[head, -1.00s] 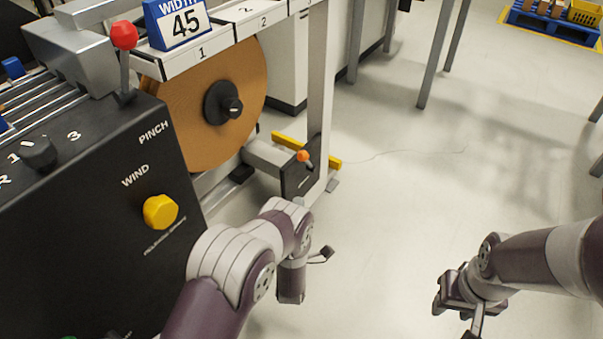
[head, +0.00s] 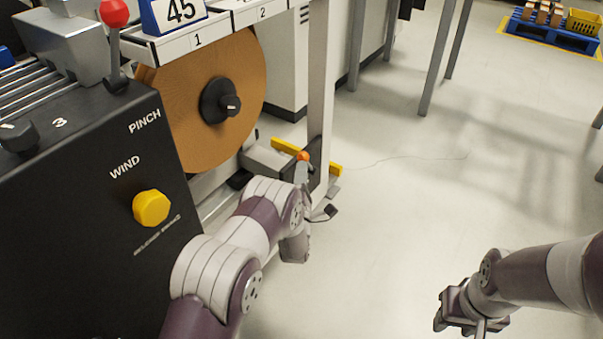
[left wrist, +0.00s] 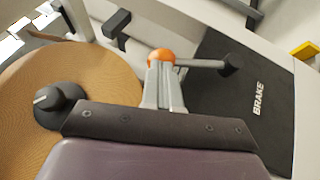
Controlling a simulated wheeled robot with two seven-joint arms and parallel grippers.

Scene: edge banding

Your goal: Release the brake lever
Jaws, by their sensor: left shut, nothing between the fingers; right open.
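The brake lever's orange ball knob (head: 303,156) shows low on the machine frame, past the end of my left arm. In the left wrist view the orange knob (left wrist: 161,57) sits on a grey rod that runs right to a dark pivot on the black plate (left wrist: 255,105) marked BRAKE. My left gripper (left wrist: 162,74) is shut and empty, its fingertips right at the knob; whether they touch it I cannot tell. My right gripper (head: 470,312) is open and empty over the floor at the lower right, well away from the lever.
A large brown roll (head: 212,105) on a black hub stands beside the lever. The black control panel (head: 90,230) with a yellow WIND knob (head: 151,207) is at left, a red-balled lever (head: 113,14) above it. A frame post (head: 320,80) rises behind the lever.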

